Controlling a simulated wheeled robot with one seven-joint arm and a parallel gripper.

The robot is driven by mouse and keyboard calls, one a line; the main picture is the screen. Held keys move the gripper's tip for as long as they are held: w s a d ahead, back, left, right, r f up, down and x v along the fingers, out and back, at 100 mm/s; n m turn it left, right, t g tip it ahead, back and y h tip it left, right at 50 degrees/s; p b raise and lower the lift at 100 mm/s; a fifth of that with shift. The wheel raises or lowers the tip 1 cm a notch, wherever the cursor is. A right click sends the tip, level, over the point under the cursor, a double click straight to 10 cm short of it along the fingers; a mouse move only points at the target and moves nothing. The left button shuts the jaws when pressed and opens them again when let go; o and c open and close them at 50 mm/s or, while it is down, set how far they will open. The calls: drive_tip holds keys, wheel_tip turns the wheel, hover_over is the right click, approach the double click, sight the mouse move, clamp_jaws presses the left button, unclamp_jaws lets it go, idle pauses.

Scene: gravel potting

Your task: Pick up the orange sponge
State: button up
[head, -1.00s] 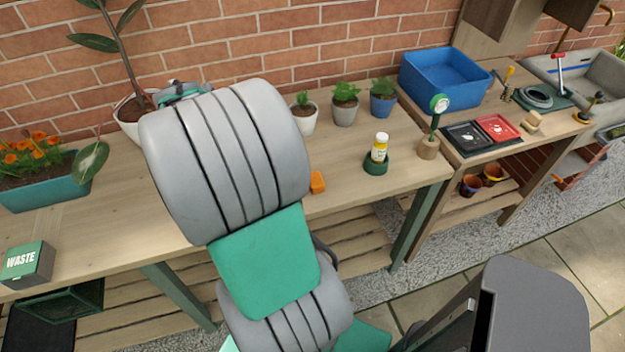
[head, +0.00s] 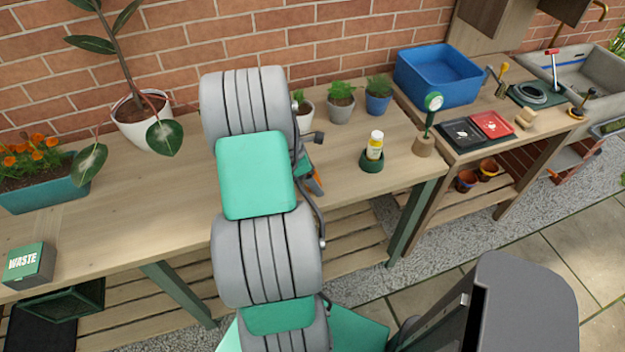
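The orange sponge (head: 320,177) lies on the wooden bench (head: 120,232) near its front edge, just right of my arm. Only a small orange part of it shows. My gripper (head: 313,184) is down at the sponge, mostly hidden behind my grey and green arm links. A grey finger shows against the orange. I cannot tell whether the fingers are open or shut, or whether they touch the sponge.
A yellow-labelled bottle (head: 375,146) stands in a green holder right of the gripper. Small potted plants (head: 341,104) stand behind. A white pot (head: 143,128), a planter (head: 48,193) and a waste box (head: 28,264) are left. The left bench middle is clear.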

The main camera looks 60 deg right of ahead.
sight(316, 175)
drive_tip(key=shift+c, duration=0.5)
drive_tip(key=c, duration=1.3)
drive_tip(key=shift+r, duration=0.1)
drive_tip(key=shift+r, duration=0.2)
wheel_tip(316, 175, up, 2)
drive_tip(key=shift+w+r+b, duration=0.1)
drive_tip(key=shift+r+b, duration=0.15)
drive_tip(key=shift+b, duration=0.2)
drive_tip(key=s+a+r, duration=0.1)
drive_tip(key=a+r, duration=0.2)
drive_tip(key=a, duration=0.1)
drive_tip(key=s+a+r, duration=0.2)
drive_tip(key=a+r, duration=0.1)
drive_tip(key=a, duration=0.1)
drive_tip(key=s+a+r, duration=0.2)
drive_tip(key=a+r, duration=0.2)
drive_tip(key=a, duration=0.1)
drive_tip(key=shift+a, duration=0.1)
